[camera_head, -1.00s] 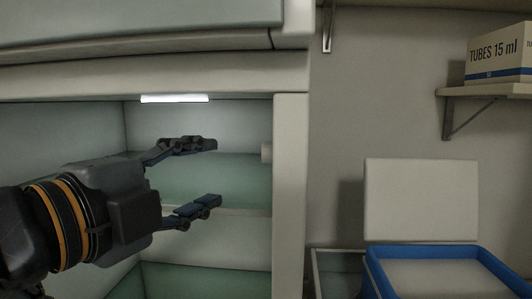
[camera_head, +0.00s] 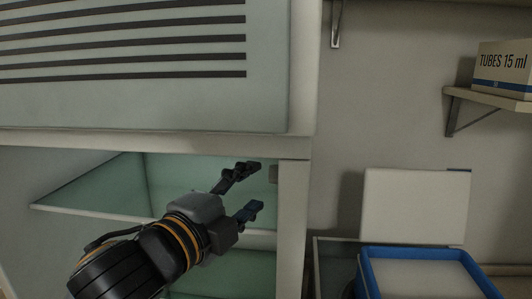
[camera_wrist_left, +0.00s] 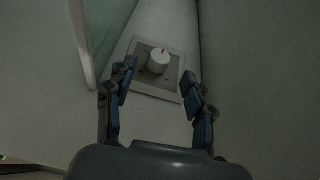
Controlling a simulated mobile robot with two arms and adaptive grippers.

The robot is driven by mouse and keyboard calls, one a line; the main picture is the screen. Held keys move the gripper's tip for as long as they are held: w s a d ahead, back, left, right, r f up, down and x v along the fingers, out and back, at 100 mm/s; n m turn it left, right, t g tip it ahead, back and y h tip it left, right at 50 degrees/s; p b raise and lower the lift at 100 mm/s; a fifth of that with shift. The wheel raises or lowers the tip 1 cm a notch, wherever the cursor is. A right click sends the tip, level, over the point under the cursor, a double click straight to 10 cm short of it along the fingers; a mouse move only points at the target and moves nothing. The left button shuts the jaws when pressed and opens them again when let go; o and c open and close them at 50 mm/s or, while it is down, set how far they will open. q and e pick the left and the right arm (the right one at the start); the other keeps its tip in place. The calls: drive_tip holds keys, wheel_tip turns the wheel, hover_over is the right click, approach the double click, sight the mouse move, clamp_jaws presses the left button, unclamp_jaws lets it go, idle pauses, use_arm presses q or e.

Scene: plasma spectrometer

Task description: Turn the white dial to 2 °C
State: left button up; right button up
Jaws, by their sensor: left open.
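The white dial (camera_wrist_left: 158,61) shows in the left wrist view as a round knob on a pale square plate (camera_wrist_left: 154,86), fixed to an inner wall of the cabinet. Its scale is too dark and small to read. In the head view, a small grey piece (camera_head: 273,174) on the cabinet's inner right side appears to be the dial's mount. My left gripper (camera_head: 255,188) is inside the cabinet opening, open and empty, pointing right toward that side. In the wrist view its fingers (camera_wrist_left: 159,73) stand on either side of the dial; contact cannot be told. My right gripper is not in view.
Glass shelves (camera_head: 95,182) cross the cabinet, close around my left arm. The cabinet's right post (camera_head: 293,225) borders the opening. A slotted panel (camera_head: 130,100) is above. To the right are a blue-rimmed tray (camera_head: 430,254), a white panel (camera_head: 415,205) and a shelf with a tube box (camera_head: 503,67).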

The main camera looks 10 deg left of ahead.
sight(269, 176)
use_arm(q)
drive_tip(key=p+x, duration=0.2)
drive_tip(key=x, duration=0.2)
drive_tip(key=shift+w+d, duration=0.1)
drive_tip(key=shift+w, duration=0.05)
drive_tip(key=shift+w+d+p, duration=0.25)
drive_tip(key=shift+w+p, duration=0.05)
drive_tip(key=shift+w, duration=0.3)
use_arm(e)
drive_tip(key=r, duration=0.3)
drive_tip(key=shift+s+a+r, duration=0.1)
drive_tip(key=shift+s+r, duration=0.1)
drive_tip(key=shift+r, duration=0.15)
use_arm(q)
drive_tip(key=shift+s, duration=0.1)
drive_tip(key=shift+a, duration=0.1)
drive_tip(key=c, duration=0.3)
clamp_jaws()
drive_tip(key=shift+r+g, duration=0.25)
drive_tip(key=shift+g, duration=0.35)
drive_tip(key=shift+n+g+y, duration=0.4)
drive_tip(key=shift+n+g, duration=0.1)
drive_tip(key=shift+g, duration=0.1)
